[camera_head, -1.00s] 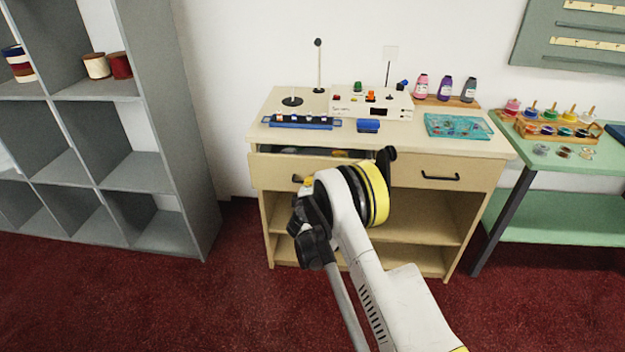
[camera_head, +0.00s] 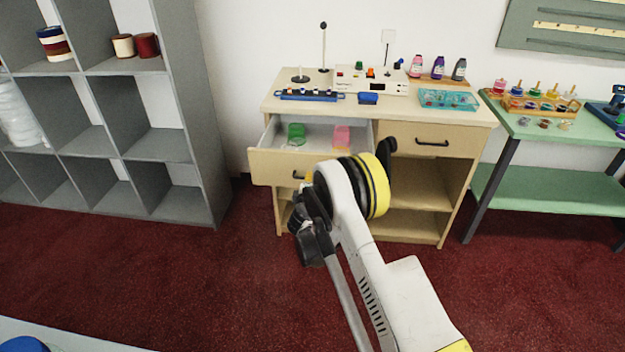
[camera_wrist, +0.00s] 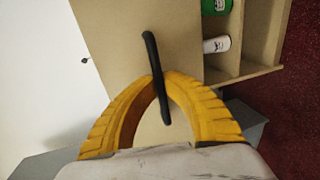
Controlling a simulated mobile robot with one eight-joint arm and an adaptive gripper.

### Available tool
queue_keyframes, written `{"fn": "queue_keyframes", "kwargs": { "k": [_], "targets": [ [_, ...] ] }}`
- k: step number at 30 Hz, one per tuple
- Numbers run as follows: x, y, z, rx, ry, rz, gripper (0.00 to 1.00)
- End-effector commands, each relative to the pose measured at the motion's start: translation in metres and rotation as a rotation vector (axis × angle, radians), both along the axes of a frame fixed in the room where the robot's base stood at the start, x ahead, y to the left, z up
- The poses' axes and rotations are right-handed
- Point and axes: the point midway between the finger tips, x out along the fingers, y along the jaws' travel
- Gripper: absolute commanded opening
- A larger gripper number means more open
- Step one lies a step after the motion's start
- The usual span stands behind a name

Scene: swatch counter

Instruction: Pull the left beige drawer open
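The left beige drawer (camera_head: 262,165) of the counter stands well open in the head view, and its pale inside shows. A green item (camera_head: 296,132) and a pink item (camera_head: 342,136) are in it. The black bar handle (camera_head: 298,175) on its front is partly hidden by my arm. In the wrist view the handle (camera_wrist: 150,50) crosses the drawer front (camera_wrist: 112,35). My gripper's yellow fingers (camera_wrist: 158,80) are closed around the handle from both sides.
The right drawer (camera_head: 455,138) is shut. Grey shelving (camera_head: 190,140) stands left and a green table (camera_head: 560,145) right. Red carpet (camera_head: 150,270) in front is clear.

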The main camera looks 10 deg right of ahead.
Motion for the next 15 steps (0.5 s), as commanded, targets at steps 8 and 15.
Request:
{"fn": "queue_keyframes", "kwargs": {
  "k": [8,15],
  "targets": [
    [0.0002,0.0002,0.0007,-0.001,-0.001,0.001,0.0],
    [0.0002,0.0002,0.0006,-0.001,-0.001,0.001,0.25]
  ]
}}
